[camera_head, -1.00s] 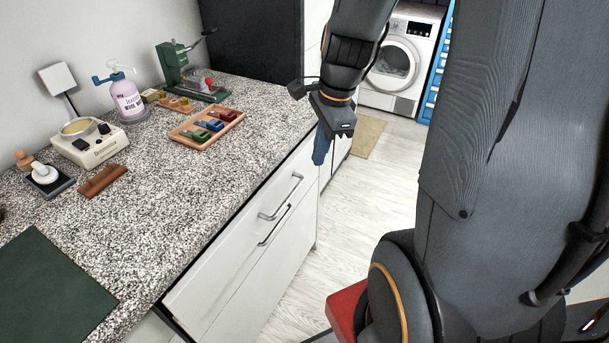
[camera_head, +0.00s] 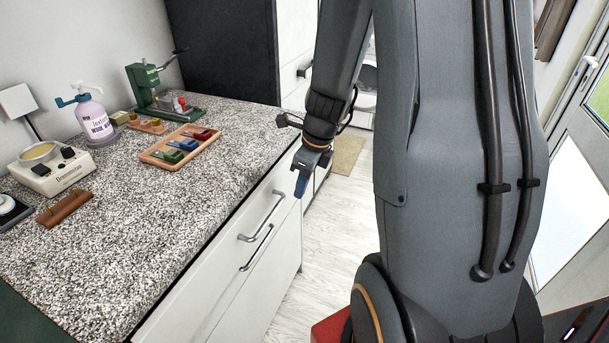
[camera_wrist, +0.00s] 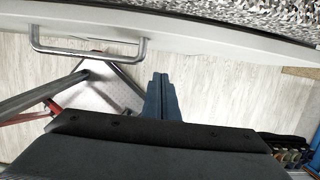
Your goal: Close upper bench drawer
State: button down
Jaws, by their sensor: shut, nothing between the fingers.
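The upper bench drawer has a white front (camera_head: 222,262) with a curved metal handle (camera_head: 264,217), just under the granite counter. In the wrist view its front (camera_wrist: 190,38) runs across the top with the handle (camera_wrist: 90,52) at upper left. A dark line shows between counter and front; I cannot tell how far the drawer stands out. My gripper (camera_head: 300,187) has blue fingers, shut and empty, pointing down beside the far end of the drawer front. In the wrist view the gripper (camera_wrist: 162,82) is right of the handle and apart from it. The drawer's inside is hidden.
A lower handle (camera_head: 257,248) sits below the upper one. The granite counter (camera_head: 150,225) carries a wooden tray (camera_head: 150,160), a spray bottle (camera_head: 92,120), a green press (camera_head: 145,90) and a cream device (camera_head: 50,172). Pale floor (camera_head: 340,225) is clear beside the drawers.

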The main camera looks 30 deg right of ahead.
aim_at(279, 180)
jog(key=shift+w+a+f+p, duration=0.25)
jog(key=shift+w+a, duration=0.4)
jog(key=shift+w, duration=0.2)
jog(key=shift+w+a+f+p, duration=0.2)
jog(key=shift+w+a, duration=0.4)
jog(key=shift+w, duration=0.25)
jog(key=shift+w+a+r+p, duration=0.15)
jog(key=shift+w+a+p, duration=0.5)
jog(key=shift+p, duration=0.3)
jog(key=shift+w+a, duration=0.2)
jog(key=shift+w, duration=0.15)
jog(key=shift+d, duration=0.1)
